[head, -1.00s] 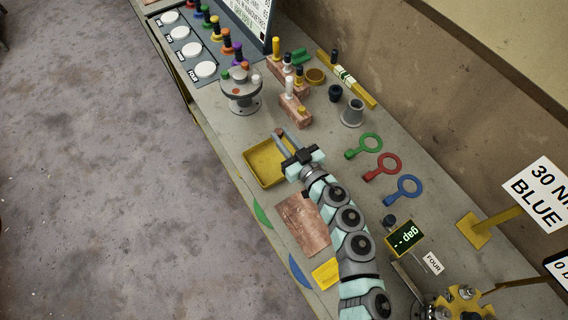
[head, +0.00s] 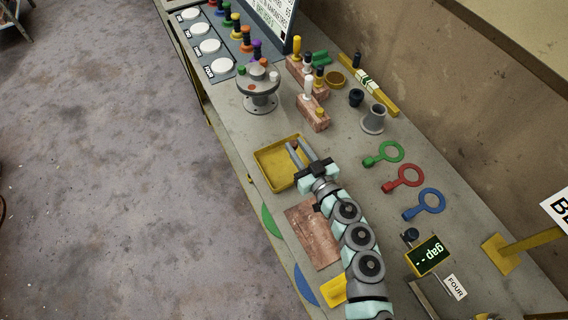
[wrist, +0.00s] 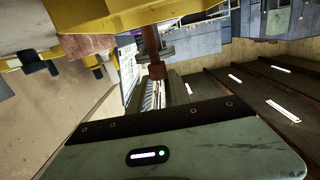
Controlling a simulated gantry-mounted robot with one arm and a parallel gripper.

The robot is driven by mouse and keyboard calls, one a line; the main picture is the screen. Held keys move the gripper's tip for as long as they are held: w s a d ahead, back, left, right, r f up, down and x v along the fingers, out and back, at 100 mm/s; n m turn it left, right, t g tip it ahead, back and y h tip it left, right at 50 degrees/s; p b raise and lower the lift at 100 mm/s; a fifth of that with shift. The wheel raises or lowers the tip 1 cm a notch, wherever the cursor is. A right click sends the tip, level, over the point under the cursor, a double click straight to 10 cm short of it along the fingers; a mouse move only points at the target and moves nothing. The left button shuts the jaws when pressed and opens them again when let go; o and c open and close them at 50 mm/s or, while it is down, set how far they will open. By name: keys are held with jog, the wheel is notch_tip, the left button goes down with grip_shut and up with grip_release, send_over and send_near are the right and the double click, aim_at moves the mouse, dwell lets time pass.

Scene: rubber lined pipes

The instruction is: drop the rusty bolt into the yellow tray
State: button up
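The yellow tray (head: 262,166) lies on the bench left of my arm, and its wall also shows upside down at the top of the wrist view (wrist: 125,12). My gripper (head: 296,144) is over the far part of the tray, its two fingers a bolt's width apart. The rusty bolt (head: 295,144) shows as a small brown spot between the fingertips. In the wrist view the bolt (wrist: 152,52) is roughly upright, with its head clear and its far end hidden by the yellow edge.
A grey flanged stand (head: 260,104) and brick-like blocks (head: 313,113) stand beyond the tray. A reddish plate (head: 313,232) lies in front of the tray.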

jog(key=o, duration=0.5)
jog(key=p+v, duration=0.1)
jog(key=v, duration=0.9)
jog(key=shift+s+d+r, duration=0.1)
jog(key=shift+s+d, duration=0.1)
jog(key=shift+s, duration=0.15)
